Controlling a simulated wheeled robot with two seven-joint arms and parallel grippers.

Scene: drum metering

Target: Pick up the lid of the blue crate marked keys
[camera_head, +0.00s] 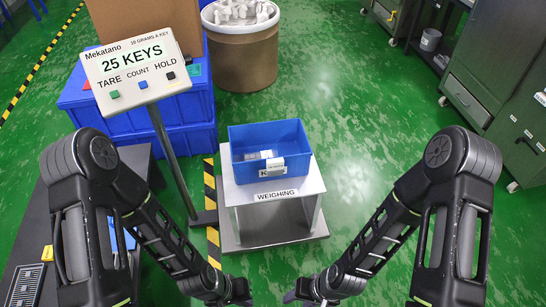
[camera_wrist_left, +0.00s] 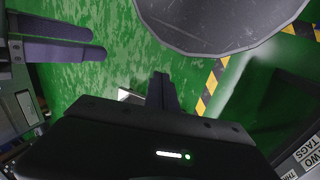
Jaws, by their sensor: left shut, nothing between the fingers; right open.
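The blue crate (camera_head: 250,182) stands open on the weighing platform in the head view. Its front label is partly covered, with a K showing, and a few pale items lie inside. I cannot make out a lid on it. A flat blue piece (camera_head: 122,238) shows partly behind my left arm; I cannot tell whether it is a lid. My left gripper (camera_head: 246,296) is shut and empty, low in front of the platform; its fingertips also show in the left wrist view (camera_wrist_left: 162,86). My right gripper (camera_head: 290,297) is open beside it, also in the left wrist view (camera_wrist_left: 97,40).
The weighing platform (camera_head: 308,184) stands on the green floor. A display on a post (camera_head: 138,75) reads 25 KEYS. Large blue bins (camera_head: 90,108) and a brown drum (camera_head: 245,60) of pale pieces stand behind. A dark bench (camera_head: 35,222) is at left, grey cabinets (camera_head: 470,95) at right.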

